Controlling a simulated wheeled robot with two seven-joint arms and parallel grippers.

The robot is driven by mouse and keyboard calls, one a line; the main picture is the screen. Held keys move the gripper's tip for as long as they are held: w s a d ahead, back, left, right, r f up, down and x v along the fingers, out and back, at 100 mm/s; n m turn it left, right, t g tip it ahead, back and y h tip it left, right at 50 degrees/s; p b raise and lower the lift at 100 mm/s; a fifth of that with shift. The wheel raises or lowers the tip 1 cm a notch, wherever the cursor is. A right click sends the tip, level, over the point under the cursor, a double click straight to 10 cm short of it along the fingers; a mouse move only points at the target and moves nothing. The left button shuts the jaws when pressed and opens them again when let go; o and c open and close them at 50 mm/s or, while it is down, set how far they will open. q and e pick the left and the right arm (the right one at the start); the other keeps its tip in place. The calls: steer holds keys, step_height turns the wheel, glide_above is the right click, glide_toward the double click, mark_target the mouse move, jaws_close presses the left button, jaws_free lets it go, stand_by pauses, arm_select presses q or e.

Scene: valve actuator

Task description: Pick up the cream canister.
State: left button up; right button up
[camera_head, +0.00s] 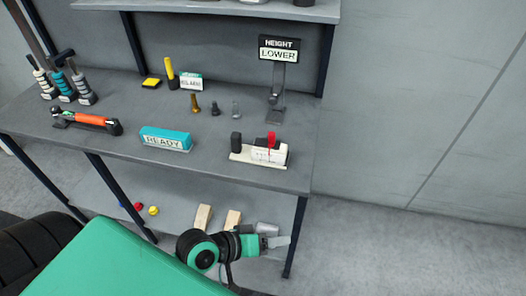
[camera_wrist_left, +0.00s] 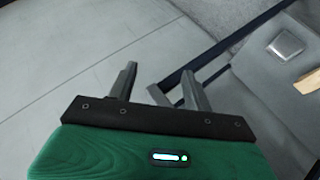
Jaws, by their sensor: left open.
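I cannot pick out a cream canister for certain in either view. My left gripper (camera_head: 283,241) is low at the front right corner of the shelving in the head view, in front of the lower shelf. In the left wrist view its two fingers (camera_wrist_left: 158,78) are apart with nothing between them. A grey, rounded object (camera_head: 267,229) shows just behind the gripper in the head view, partly hidden by it. A light grey block-like object (camera_wrist_left: 286,45) lies on a shelf at the right of the left wrist view.
The lower shelf (camera_head: 185,195) holds wooden blocks (camera_head: 203,217) and small coloured balls (camera_head: 153,210). A dark shelf post (camera_head: 296,238) stands close to the gripper. Floor to the right is clear.

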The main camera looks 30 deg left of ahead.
arm_select(q)
steer(key=w+a+r+n+t, duration=0.4)
steer(key=w+r+n+t, duration=0.4)
steer(key=n, duration=0.5)
steer(key=n+y, duration=1.2)
steer(key=n, duration=1)
glide_toward(236, 145)
steer(key=p+x, duration=0.1)
steer(key=x, duration=0.6)
steer(key=shift+w+f+p, duration=0.1)
steer(key=shift+w+p, duration=0.2)
steer(key=shift+p, duration=0.1)
steer(key=shift+x, duration=0.75)
steer(key=x, duration=0.3)
steer(key=p+x, duration=0.1)
steer(key=shift+w+a+f, duration=0.1)
steer(key=shift+a, duration=0.2)
